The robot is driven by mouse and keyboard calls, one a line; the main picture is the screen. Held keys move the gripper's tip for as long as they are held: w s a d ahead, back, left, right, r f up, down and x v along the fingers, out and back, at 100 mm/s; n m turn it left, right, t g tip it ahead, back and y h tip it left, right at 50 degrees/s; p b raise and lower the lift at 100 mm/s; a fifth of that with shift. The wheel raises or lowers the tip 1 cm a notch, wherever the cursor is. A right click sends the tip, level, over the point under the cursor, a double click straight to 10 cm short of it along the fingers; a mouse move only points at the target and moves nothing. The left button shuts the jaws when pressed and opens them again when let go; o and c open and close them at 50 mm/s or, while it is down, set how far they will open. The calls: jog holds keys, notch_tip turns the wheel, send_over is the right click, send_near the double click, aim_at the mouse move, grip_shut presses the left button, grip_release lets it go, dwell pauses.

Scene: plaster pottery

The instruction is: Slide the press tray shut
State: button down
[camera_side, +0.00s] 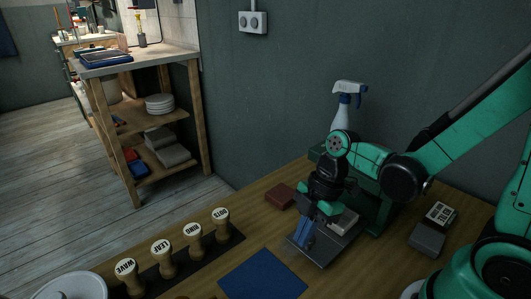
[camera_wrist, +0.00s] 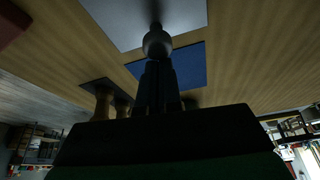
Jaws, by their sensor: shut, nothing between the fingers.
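The press tray (camera_side: 322,252) is a flat grey metal plate. It sticks out toward the front left from the green press (camera_side: 371,207), with a pale block on its inner part. In the wrist view the tray (camera_wrist: 110,14) fills the top, and a round grey knob (camera_wrist: 157,43) stands at its edge. My gripper (camera_side: 302,243) is over the tray's outer end in the side view. In the wrist view my gripper (camera_wrist: 157,68) has its fingers together right by the knob, holding nothing. I cannot tell whether they touch the knob.
A blue mat (camera_side: 262,275) lies in front of the tray. Several wooden stamps (camera_side: 191,245) stand in a dark rack to the left. A red-brown block (camera_side: 281,196) and a spray bottle (camera_side: 343,106) are behind. Small boxes (camera_side: 427,238) lie to the right.

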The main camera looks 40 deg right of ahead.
aim_at(323, 233)
jog(key=d, duration=0.6)
